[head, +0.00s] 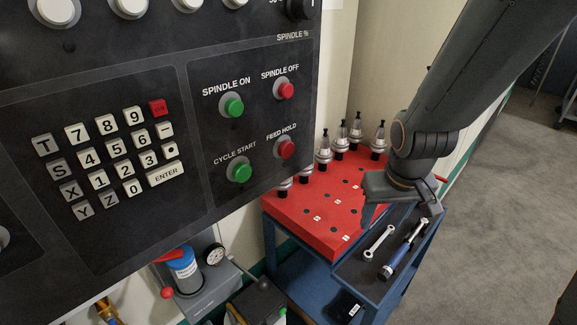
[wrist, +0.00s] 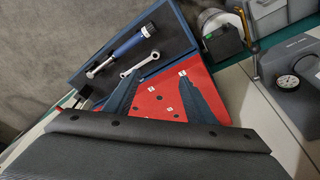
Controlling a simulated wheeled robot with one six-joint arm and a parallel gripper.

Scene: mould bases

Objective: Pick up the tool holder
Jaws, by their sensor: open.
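Several tool holders stand upright in the red rack top (head: 325,222) in the head view. They are silver with dark pointed tips. The clearest are one at the back right (head: 378,138), one in the middle (head: 340,138) and one nearer (head: 324,150). Others farther left are partly hidden by the control panel. My gripper (head: 400,212) is open and empty over the right side of the red top, to the right of and nearer than the holders. In the wrist view, my gripper (wrist: 162,75) has its two fingers apart over the red top (wrist: 195,78), with no tool holder clearly visible between them.
A dark tray (head: 367,268) on the blue cart holds a wrench (head: 379,243) and a blue-handled tool (head: 404,250). The large control panel (head: 200,60) fills the left of the head view. A wall is close behind the rack. Grey floor (head: 480,200) is open to the right.

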